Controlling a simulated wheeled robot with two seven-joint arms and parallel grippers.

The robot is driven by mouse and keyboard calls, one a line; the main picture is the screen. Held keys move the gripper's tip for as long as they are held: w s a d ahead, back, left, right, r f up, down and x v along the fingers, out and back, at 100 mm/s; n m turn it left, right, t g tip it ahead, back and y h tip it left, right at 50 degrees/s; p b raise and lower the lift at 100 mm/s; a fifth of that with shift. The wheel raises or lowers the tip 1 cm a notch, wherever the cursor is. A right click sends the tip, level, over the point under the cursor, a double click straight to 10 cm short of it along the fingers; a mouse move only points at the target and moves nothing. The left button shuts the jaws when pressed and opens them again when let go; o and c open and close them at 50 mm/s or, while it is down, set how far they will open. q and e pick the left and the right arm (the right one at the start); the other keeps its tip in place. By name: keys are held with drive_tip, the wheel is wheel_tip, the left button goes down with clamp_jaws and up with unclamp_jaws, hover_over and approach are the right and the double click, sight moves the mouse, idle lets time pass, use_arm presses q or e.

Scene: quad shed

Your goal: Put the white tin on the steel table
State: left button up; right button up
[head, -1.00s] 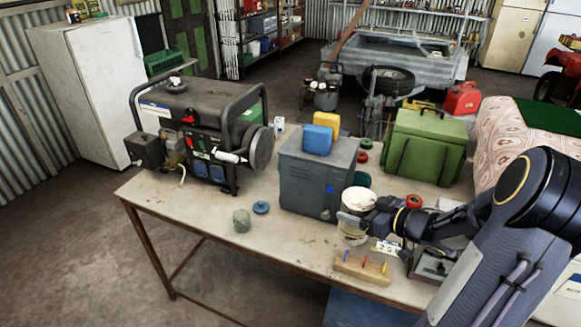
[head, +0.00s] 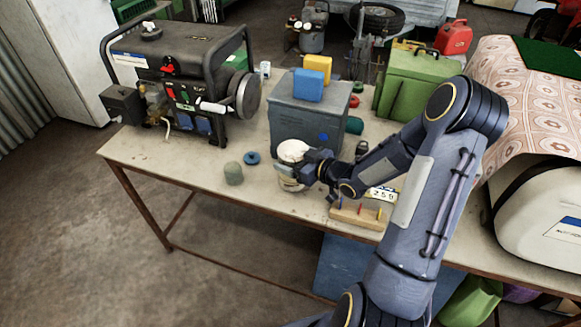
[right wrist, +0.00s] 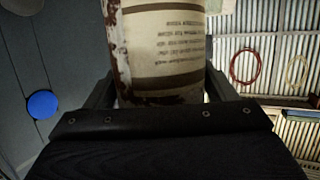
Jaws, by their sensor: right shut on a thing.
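The white tin (head: 292,152) is pale with a worn printed label and rusty patches. It is in front of the grey metal box in the head view. My right gripper (head: 308,170) is shut on the tin's side. In the right wrist view the tin (right wrist: 165,50) stands between the two fingers (right wrist: 160,95), its label facing the camera. The table (head: 210,178) has a worn pale top and rusty legs. I cannot tell whether the tin's base touches it; the gripper partly hides the tin. My left gripper is not in view.
A generator (head: 185,85) stands on the table's left. A greenish cup (head: 233,173) and a blue disc (head: 252,158) lie left of the tin. The grey box (head: 305,118) is just behind it. A wooden block with coloured pegs (head: 358,214) is to the right. The front-left tabletop is clear.

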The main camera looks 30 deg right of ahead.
drive_tip(key=shift+w+a+f, duration=0.2)
drive_tip(key=shift+w, duration=0.05)
wheel_tip(320, 180, down, 4)
drive_tip(key=shift+w+a+r, duration=0.15)
